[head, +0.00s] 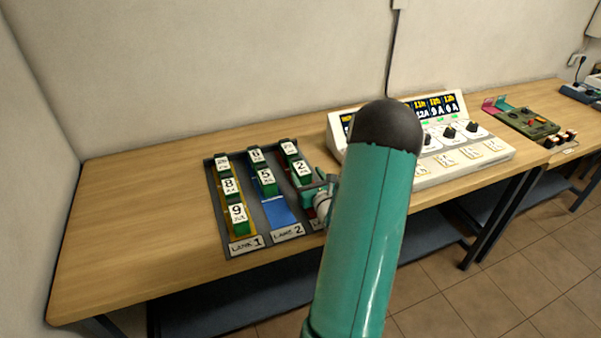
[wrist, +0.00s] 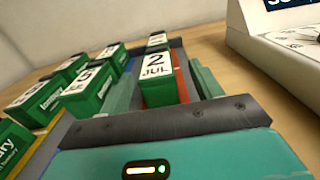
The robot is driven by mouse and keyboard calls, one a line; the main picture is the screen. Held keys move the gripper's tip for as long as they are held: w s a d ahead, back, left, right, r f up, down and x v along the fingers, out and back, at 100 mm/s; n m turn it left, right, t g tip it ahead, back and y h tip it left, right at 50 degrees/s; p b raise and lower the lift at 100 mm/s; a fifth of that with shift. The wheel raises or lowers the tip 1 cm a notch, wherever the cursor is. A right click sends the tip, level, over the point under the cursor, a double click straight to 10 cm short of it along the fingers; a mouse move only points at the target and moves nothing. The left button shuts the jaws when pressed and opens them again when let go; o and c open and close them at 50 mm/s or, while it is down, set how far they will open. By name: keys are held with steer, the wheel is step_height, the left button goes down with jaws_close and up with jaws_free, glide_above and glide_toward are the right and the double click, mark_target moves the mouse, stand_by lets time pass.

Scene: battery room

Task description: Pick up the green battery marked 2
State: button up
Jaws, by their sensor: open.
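The green battery marked 2 (head: 302,170) stands upright in the third lane of the dark tray (head: 216,205), in front of another battery (head: 289,149). In the wrist view the battery marked 2 (wrist: 157,80) shows a white top reading "2 JUL". My gripper (wrist: 162,86) is open, with one teal finger on each side of that battery. I cannot tell whether the fingers touch it. In the head view my gripper (head: 320,190) is beside the battery, and my arm hides part of the third lane.
Lane 1 holds batteries, including 9 (head: 238,218) and 8 (head: 230,190). Lane 2 holds 5 (head: 266,181) and another behind, with bare blue floor (head: 279,212) in front. A white charger console (head: 480,154) stands right of the tray. The table (head: 130,215) is clear to the left.

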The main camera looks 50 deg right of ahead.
mark_target(300, 166)
steer(key=x, duration=0.5)
steer(key=shift+w+a+r, duration=0.15)
steer(key=shift+w, duration=0.1)
steer(key=shift+r, duration=0.1)
jaws_close()
